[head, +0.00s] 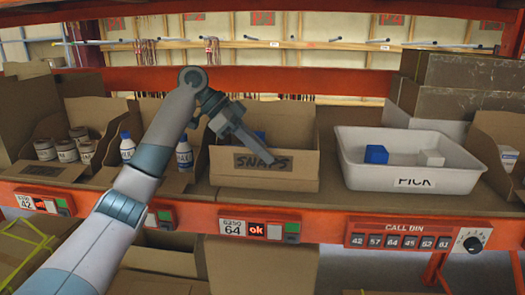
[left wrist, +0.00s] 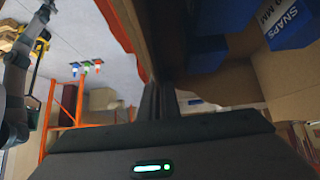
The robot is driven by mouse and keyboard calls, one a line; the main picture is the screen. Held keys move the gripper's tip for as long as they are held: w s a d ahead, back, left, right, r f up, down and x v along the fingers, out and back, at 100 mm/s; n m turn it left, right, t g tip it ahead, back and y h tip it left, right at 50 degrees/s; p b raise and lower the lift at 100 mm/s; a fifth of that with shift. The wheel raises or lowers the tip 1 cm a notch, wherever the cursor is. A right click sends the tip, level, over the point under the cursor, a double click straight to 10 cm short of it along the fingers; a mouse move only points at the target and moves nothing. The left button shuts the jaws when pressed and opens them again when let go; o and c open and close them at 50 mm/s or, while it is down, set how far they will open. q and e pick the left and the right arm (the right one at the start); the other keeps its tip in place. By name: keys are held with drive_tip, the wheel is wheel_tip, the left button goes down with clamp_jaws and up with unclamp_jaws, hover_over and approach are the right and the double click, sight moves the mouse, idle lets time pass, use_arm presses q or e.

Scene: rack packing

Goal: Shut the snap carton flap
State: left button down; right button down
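The snap carton (head: 235,177) stands on the shelf in the head view, with SNAPS on its low front. Its top is open, and a tall cardboard panel (head: 295,120) stands up at its back, apparently the raised flap. My left gripper (head: 268,153) is over the carton's opening, its fingers pointing down and right; they look close together with nothing between them. In the left wrist view the fingers (left wrist: 160,100) reach in beside brown cardboard (left wrist: 285,85), and a blue SNAPS box (left wrist: 285,25) shows nearby. Contact with the cardboard cannot be told. My right gripper is not in view.
A white PICK tote (head: 411,183) with a blue and a white block stands right of the carton. White bottles (head: 127,147) and jars in other cartons are on the left. An orange shelf rail (head: 330,231) with a lit "ok" display runs along the front.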

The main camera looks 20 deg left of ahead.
use_arm(q)
drive_tip(key=c, duration=2.3)
unclamp_jaws()
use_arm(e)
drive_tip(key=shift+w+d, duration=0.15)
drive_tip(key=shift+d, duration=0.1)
use_arm(q)
drive_tip(key=shift+a, duration=0.1)
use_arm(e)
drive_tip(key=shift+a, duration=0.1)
